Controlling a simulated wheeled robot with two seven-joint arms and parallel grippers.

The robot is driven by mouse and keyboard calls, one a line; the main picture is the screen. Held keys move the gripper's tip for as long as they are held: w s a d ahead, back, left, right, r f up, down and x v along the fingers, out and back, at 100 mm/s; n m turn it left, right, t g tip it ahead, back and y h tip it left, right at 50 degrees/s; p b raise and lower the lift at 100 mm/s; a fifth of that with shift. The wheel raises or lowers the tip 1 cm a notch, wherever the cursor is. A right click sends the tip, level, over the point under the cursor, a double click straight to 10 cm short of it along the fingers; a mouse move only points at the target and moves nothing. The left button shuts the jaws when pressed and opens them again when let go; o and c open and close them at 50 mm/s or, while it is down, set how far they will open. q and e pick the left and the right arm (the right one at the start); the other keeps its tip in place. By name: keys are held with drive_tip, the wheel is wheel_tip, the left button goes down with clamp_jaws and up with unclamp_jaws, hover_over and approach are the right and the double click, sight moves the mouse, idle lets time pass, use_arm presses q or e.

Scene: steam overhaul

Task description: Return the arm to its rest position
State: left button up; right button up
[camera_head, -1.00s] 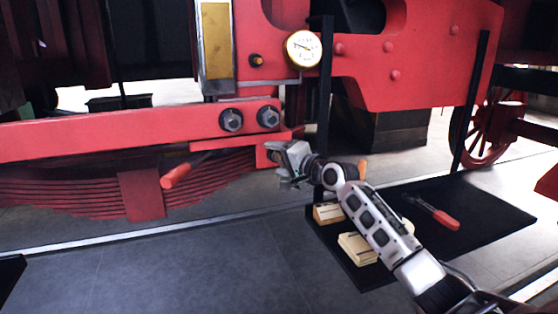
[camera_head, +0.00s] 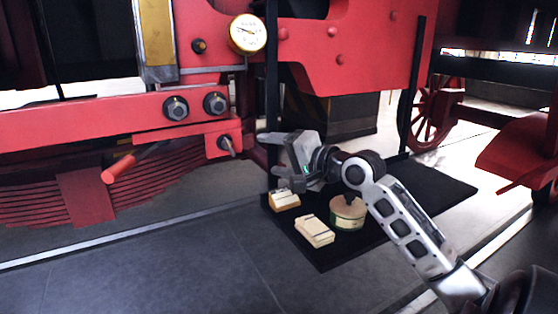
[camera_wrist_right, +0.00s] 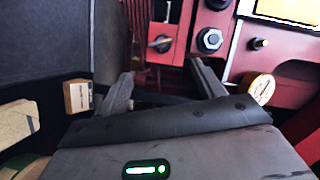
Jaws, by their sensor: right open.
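My right arm (camera_head: 410,225) comes in from the lower right in the head view. Its gripper (camera_head: 277,160) is open and empty, in front of the red frame and above the far left part of the black mat (camera_head: 330,257). In the right wrist view the two fingers (camera_wrist_right: 160,85) stand wide apart with nothing between them. A bolt end on a red block (camera_wrist_right: 160,43) shows beyond them, apart from the fingers; it also shows in the head view (camera_head: 227,145). My left gripper is not in view.
Wooden blocks (camera_head: 315,231) and a round tin (camera_head: 347,214) lie on the mat below my right arm. Red leaf springs (camera_head: 60,205), large bolts (camera_head: 176,107) and a gauge (camera_head: 247,34) are on the locomotive. A black post (camera_head: 271,90) stands close behind the gripper. The grey floor at front left is clear.

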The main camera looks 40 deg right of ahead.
drive_tip(key=shift+s, duration=0.4)
drive_tip(key=s+a+f+n+g, duration=0.1)
drive_tip(key=s+a+f+n, duration=0.15)
drive_tip(key=f, duration=0.55)
drive_tip(key=s+a+f+n+g, duration=0.15)
drive_tip(key=a+f, duration=0.25)
drive_tip(key=f, duration=0.4)
drive_tip(key=s+a+f+n+g, duration=0.1)
drive_tip(key=a+f+n, duration=0.15)
drive_tip(key=f, duration=0.55)
drive_tip(key=s+a+f+n+g, duration=0.1)
drive_tip(key=s+a+f+n, duration=0.3)
drive_tip(key=a, duration=0.5)
drive_tip(key=s+a+f+n+g, duration=0.1)
drive_tip(key=s+a+f+n, duration=0.4)
drive_tip(key=s+a+f, duration=0.3)
drive_tip(key=shift+s+a+f+y, duration=0.4)
drive_tip(key=shift+s+f, duration=0.35)
drive_tip(key=shift+s, duration=0.45)
drive_tip(key=shift+g, duration=0.25)
